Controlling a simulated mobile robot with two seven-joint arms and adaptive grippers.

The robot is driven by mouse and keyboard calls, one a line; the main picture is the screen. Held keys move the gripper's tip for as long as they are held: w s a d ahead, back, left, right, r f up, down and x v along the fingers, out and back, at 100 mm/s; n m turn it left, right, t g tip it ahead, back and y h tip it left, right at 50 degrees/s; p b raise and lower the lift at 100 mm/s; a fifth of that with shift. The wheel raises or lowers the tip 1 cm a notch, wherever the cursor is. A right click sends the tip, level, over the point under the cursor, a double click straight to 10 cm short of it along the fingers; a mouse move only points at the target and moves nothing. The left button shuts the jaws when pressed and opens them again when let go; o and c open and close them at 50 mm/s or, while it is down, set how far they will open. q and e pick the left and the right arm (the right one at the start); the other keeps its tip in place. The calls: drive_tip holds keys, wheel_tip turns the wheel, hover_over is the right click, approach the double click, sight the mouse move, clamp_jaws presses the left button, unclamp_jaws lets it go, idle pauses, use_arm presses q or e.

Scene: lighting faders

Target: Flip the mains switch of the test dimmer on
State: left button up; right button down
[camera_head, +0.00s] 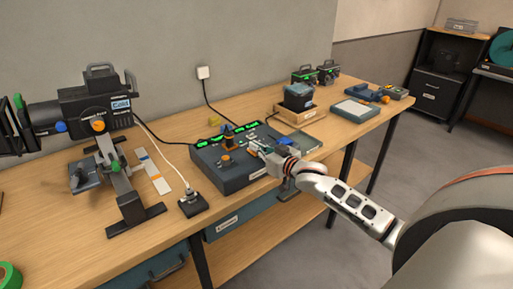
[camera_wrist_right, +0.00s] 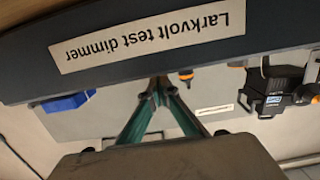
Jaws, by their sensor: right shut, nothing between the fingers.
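The test dimmer (camera_head: 232,178) is a dark blue-grey desk console on the bench, with green-lit displays along its back. Its front face, with a "Larkvolt test dimmer" label (camera_wrist_right: 150,38), shows upside down in the right wrist view. An orange knob-like part (camera_head: 224,158) stands on the console's left side. I cannot make out which part is the mains switch or its position. My right gripper (camera_head: 257,147) is over the right part of the console, fingers shut and empty, hiding some of its top.
A black stage lamp (camera_head: 85,110) on a stand is at the left. A black plug box (camera_head: 193,204) with a cable sits left of the console. A wooden box (camera_head: 299,115) with a dark unit on it stands behind right. A grey tray (camera_head: 355,110) lies farther right.

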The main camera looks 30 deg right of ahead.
wheel_tip(320, 180, up, 4)
drive_tip(key=p, duration=0.3)
drive_tip(key=shift+f, duration=0.25)
drive_tip(key=shift+s+r+p, duration=0.3)
drive_tip(key=s, duration=0.1)
drive_tip(key=s+r, duration=0.1)
drive_tip(key=s, duration=0.1)
drive_tip(key=shift+s+b, duration=0.3)
drive_tip(key=shift+b, duration=0.05)
use_arm(q)
drive_tip(key=s+a, duration=0.1)
drive_tip(key=a, duration=0.1)
drive_tip(key=shift+s+a+r+y, duration=0.4)
use_arm(e)
drive_tip(key=s, duration=0.1)
drive_tip(key=s+r, duration=0.1)
drive_tip(key=s, duration=0.1)
drive_tip(key=s+r, duration=0.1)
drive_tip(key=s, duration=0.1)
drive_tip(key=shift+s+d+r, duration=0.1)
drive_tip(key=shift+s+d, duration=0.05)
drive_tip(key=shift+d, duration=0.2)
use_arm(q)
drive_tip(key=shift+s, duration=0.1)
